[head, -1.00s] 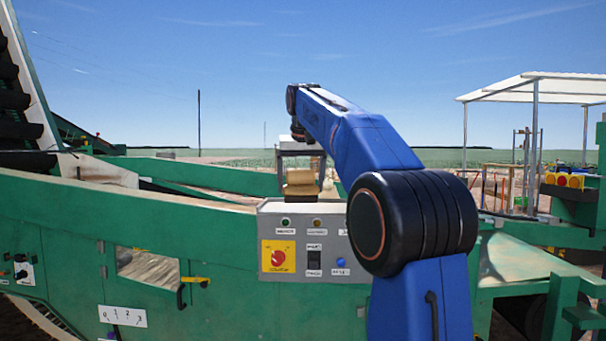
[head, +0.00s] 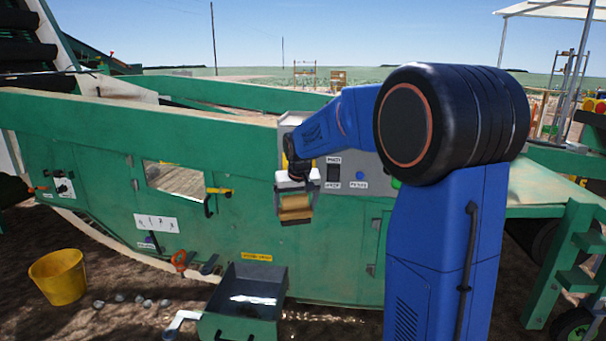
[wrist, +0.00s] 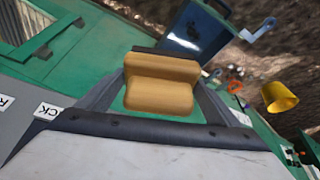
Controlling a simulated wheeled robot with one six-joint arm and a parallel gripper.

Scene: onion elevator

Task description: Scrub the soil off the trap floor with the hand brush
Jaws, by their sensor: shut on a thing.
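My gripper (head: 295,212) is shut on the hand brush (head: 296,203), holding it by its tan wooden block in front of the green machine's side panel. In the wrist view the block (wrist: 160,85) sits between the two dark fingers. The bristles are hard to make out. The open trap (head: 211,326), a dark box with a green front, stands low in front of the machine, below and left of my gripper. Its floor shows a bright patch; I cannot tell how much soil lies there. The trap (wrist: 183,43) also shows at the top of the wrist view.
A white crank handle (head: 183,318) sticks out left of the trap. A yellow bucket (head: 58,278) and several stones (head: 140,299) lie on the ground further left. The control box (head: 345,165) is close behind my arm. The machine's green side wall bounds the space behind.

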